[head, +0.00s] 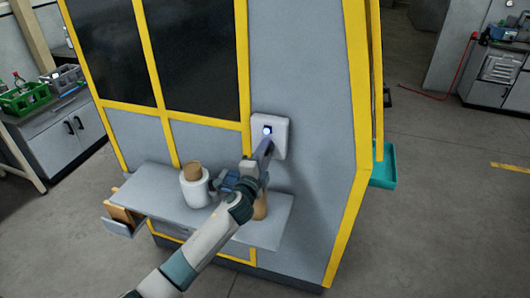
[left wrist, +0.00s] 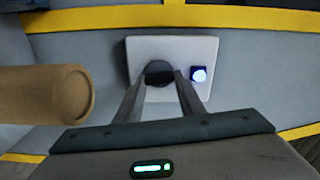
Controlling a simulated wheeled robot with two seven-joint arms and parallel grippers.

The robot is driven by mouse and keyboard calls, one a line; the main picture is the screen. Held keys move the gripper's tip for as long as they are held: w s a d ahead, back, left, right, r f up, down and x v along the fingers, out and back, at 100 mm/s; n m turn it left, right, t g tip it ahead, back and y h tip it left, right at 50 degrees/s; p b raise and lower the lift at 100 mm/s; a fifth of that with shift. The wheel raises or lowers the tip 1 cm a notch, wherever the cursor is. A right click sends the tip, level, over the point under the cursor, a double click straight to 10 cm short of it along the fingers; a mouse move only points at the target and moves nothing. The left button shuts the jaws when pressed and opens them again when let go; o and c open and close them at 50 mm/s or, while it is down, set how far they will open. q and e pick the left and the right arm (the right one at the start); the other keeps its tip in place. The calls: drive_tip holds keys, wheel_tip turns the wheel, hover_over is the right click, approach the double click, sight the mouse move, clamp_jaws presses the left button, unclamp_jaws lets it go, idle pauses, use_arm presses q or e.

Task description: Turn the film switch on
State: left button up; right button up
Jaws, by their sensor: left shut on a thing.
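The switch plate (head: 281,128) is a pale square panel on the grey machine wall, and it also shows in the left wrist view (left wrist: 143,50). It carries a dark round knob (left wrist: 159,70) and a small blue-white lit lamp (left wrist: 199,75); the lamp also shows in the head view (head: 267,130). My left gripper (head: 265,147) reaches the plate just below the lamp. In the left wrist view its two fingers (left wrist: 160,82) are closed on the sides of the knob. The knob's turn angle cannot be told. My right gripper is not in view.
A grey shelf (head: 160,197) juts from the machine below the plate. On it stand a white roll with a brown core (head: 194,188) and a brown cardboard tube (head: 261,210), near my left arm. A teal tray (head: 384,170) sticks out at the machine's right side. Floor is clear on the right.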

use_arm(q)
drive_tip(key=shift+f+m, duration=0.1)
drive_tip(key=shift+m, duration=0.7)
drive_tip(key=o, duration=1)
drive_tip(key=shift+o, duration=0.2)
drive_tip(key=b+v, duration=0.3)
drive_tip(key=v, duration=1.4)
drive_tip(key=shift+s, duration=0.2)
